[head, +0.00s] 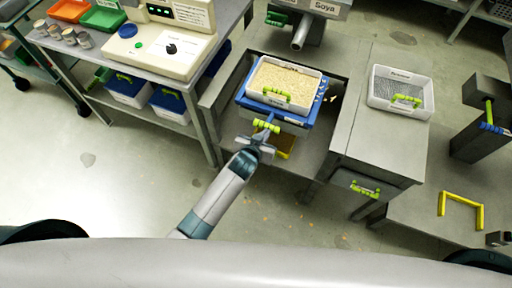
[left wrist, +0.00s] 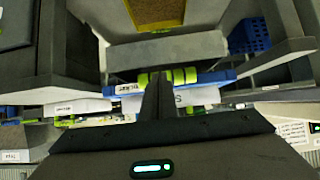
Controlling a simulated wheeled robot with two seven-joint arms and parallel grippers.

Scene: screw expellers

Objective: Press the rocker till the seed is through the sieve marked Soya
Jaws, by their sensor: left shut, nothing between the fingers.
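A white-rimmed sieve tray (head: 319,84) full of pale seed (head: 285,82) sits on a blue frame (head: 290,112) in the grey bench bay. Its label is too small to read. A yellow-green ribbed grip (head: 264,125) sticks out at the blue frame's front; it also shows in the left wrist view (left wrist: 180,76). I cannot tell whether it is the rocker. My left gripper (head: 262,138) is shut and empty at this grip; its fingers (left wrist: 157,95) overlap the grip in the left wrist view, and contact is unclear. My right gripper is not in view.
A machine marked Soya (head: 325,7) with a spout stands behind the tray. A second, empty mesh sieve (head: 430,103) rests on the bench to the right. A control console (head: 170,45) stands on the left table. A yellow tray (head: 288,150) sits low beneath the blue frame.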

